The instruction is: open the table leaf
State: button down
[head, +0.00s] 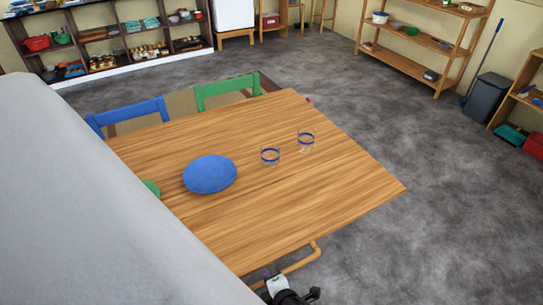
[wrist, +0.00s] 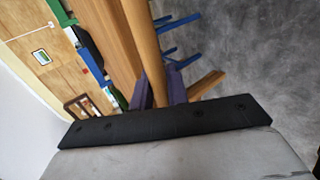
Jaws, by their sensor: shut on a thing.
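The wooden table (head: 285,215) has a flat, level-looking top. I cannot make out a seam that marks off the leaf. A round wooden bar (head: 303,258) with a bent end shows just below the table's near edge. My gripper (head: 268,273) is at the bottom of the head view, beside this edge and at the bar's near end. In the wrist view my gripper's purple fingers (wrist: 160,88) are shut on the bar (wrist: 142,35), one on each side of it. The table's wooden side (wrist: 108,40) runs close beside the bar there.
A blue plate (head: 210,174) and two blue-banded glasses (head: 270,157) (head: 306,143) stand on the table. A green item (head: 152,187) is partly hidden by my arm. Blue (head: 130,117) and green (head: 226,91) chairs stand at the far side. The floor (head: 430,245) to the right is clear.

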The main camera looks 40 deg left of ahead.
jog(key=shift+w+d+f, duration=0.25)
jog(key=shift+d+f, duration=0.05)
jog(key=c, duration=1.4)
grip_release()
jog(key=shift+o, duration=0.2)
jog(key=shift+s+r, duration=0.1)
jog(key=shift+r, duration=0.05)
jog(key=shift+s+a+r, duration=0.15)
jog(key=shift+r, duration=0.05)
